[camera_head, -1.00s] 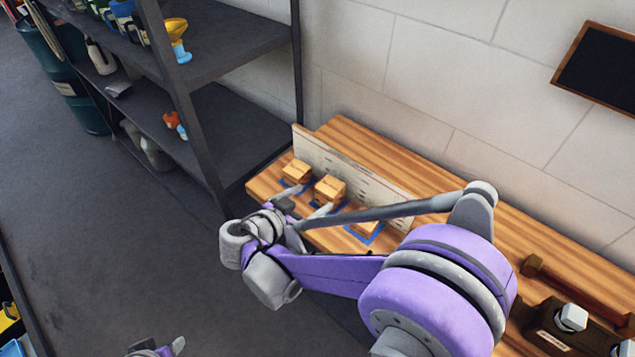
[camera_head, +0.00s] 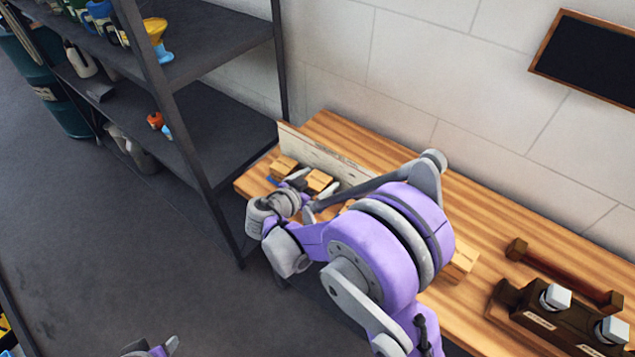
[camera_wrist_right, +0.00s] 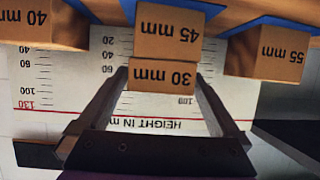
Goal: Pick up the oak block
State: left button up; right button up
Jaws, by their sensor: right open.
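Small light-brown wooden blocks stand in a row on the bench; no label names one as oak. In the right wrist view, which is upside down, a block marked 30 mm (camera_wrist_right: 162,76) is stacked on one marked 45 mm (camera_wrist_right: 168,32). A 40 mm block (camera_wrist_right: 40,22) and a 55 mm block (camera_wrist_right: 268,50) stand either side. My right gripper (camera_wrist_right: 160,82) is open, its fingers either side of the 30 mm block. In the head view the right gripper (camera_head: 312,187) is at the middle block (camera_head: 318,180). Part of my left gripper (camera_head: 152,349) shows at the bottom edge; its jaws are unclear.
A height-scale board (camera_head: 318,152) stands behind the blocks on the wooden bench (camera_head: 390,148). Dark shelving (camera_head: 225,135) is at left. Another block (camera_head: 461,262) is partly behind my arm. A dark brown fixture (camera_head: 545,310) and bar (camera_head: 560,272) lie at right.

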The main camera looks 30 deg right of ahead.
jog(key=c, duration=1.3)
jog(key=shift+r, duration=0.1)
